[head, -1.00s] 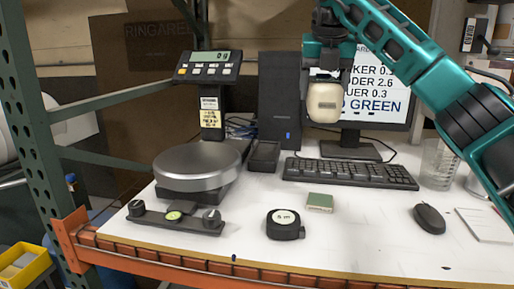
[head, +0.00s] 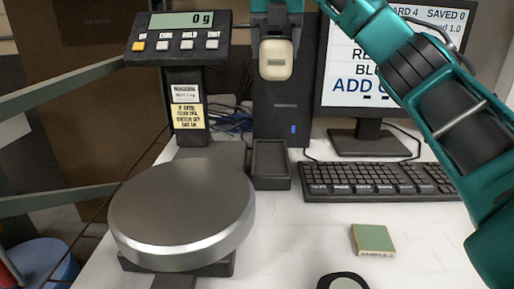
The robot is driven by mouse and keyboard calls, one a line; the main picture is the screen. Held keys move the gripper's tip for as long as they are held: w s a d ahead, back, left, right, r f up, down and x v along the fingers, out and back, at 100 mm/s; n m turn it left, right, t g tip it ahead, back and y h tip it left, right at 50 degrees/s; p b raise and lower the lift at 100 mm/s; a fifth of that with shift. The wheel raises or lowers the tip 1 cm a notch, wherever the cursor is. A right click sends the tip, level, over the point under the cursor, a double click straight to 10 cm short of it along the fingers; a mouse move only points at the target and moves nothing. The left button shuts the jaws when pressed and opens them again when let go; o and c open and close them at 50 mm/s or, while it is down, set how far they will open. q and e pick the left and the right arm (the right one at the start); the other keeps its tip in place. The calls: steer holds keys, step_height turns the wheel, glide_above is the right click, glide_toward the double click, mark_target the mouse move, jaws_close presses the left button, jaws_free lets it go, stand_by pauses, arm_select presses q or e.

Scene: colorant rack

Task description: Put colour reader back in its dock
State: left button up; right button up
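The colour reader (head: 275,62) is a cream, rounded block with a darker edge. My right gripper (head: 275,38) is shut on its upper part and holds it in the air, pointing down. The dock (head: 271,172) appears to be the small black open-topped holder on the table between the scale and the keyboard. It looks empty. In the picture the reader is above the dock with a clear gap, in front of the black computer tower (head: 283,110). Their distance in depth is hard to tell. My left gripper is out of view.
A round-plate scale (head: 182,212) with a display (head: 180,35) reading 0 g stands left. A keyboard (head: 385,181) and monitor (head: 370,138) are right of the dock. A small green block (head: 373,238) and a black tape measure (head: 340,281) lie in front.

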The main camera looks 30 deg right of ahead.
steer(key=shift+w, duration=0.3)
step_height(320, 180, down, 19)
steer(key=b, duration=0.5)
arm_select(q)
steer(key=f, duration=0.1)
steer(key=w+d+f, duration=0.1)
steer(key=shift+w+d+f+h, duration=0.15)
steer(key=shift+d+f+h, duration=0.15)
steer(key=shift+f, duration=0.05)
arm_select(e)
steer(key=shift+f, duration=0.3)
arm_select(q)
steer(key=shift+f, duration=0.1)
arm_select(e)
steer(key=shift+f, duration=0.15)
steer(key=o, duration=1.7)
steer(key=shift+s, duration=0.1)
steer(key=shift+o, duration=0.2)
